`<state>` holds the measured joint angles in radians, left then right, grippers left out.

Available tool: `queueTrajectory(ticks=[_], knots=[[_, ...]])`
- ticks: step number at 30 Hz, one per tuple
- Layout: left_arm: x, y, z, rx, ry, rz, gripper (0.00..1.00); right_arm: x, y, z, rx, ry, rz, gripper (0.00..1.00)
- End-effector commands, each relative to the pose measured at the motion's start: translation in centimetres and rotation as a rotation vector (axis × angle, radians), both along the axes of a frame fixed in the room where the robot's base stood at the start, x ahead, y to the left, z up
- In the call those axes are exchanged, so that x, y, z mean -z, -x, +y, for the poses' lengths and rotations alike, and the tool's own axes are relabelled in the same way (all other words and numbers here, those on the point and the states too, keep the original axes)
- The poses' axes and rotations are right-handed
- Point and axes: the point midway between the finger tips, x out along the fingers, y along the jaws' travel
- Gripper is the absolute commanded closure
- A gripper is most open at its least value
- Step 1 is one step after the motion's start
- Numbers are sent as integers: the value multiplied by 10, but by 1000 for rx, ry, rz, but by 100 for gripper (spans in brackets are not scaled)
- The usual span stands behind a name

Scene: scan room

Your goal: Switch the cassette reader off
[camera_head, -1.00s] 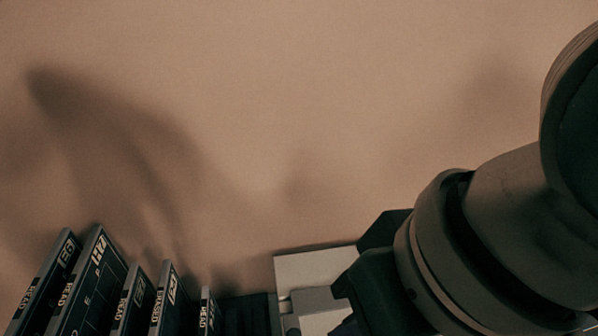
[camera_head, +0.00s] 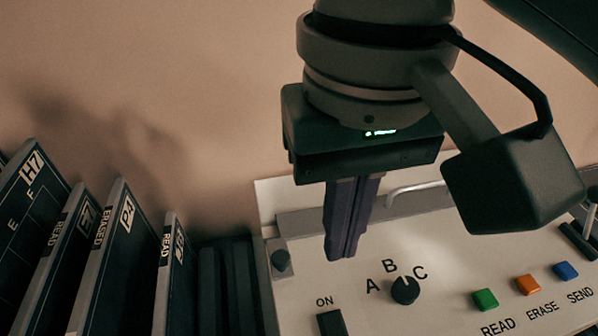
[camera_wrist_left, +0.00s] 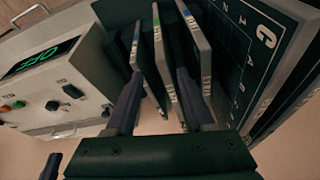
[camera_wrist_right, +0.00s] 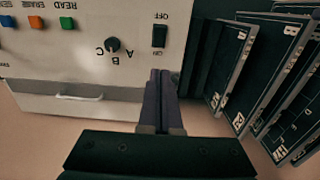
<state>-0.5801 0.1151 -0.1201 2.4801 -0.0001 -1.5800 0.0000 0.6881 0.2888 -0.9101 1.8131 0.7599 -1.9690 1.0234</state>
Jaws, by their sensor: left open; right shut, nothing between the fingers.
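The cassette reader (camera_head: 440,258) is a pale panel at the lower right in the head view. It also shows upside down in the right wrist view (camera_wrist_right: 110,67) and at left in the left wrist view (camera_wrist_left: 52,82). Its black power switch (camera_head: 332,323) has ON marked above it; the right wrist view shows the whole switch (camera_wrist_right: 160,37) between ON and OFF. I cannot tell which side is pressed. My right gripper (camera_head: 342,256) is shut and empty, fingers pointing down over the panel's back-left part, behind the switch. My left gripper (camera_wrist_left: 160,87) is open by the cassettes.
Several dark cassettes (camera_head: 108,255) stand upright in a row left of the reader. The panel also carries an A-B-C dial (camera_head: 405,290) and green (camera_head: 485,299), orange (camera_head: 528,284) and blue (camera_head: 565,270) buttons. A metal handle (camera_head: 415,187) is at the back, before a plain wall.

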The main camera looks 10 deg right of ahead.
Motion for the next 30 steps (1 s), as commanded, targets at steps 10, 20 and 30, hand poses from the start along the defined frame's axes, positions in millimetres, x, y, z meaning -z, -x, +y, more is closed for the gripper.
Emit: queueTrajectory(ticks=[10,20,30], knots=[[4,0,2,6,-8,0,46,37,1,0,1,2,4,100],[12,0,2,5,-9,0,46,107,0,0,0,1,2,100],[16,0,1,3,-5,0,46,140,0,0,-1,-1,-1,100]])
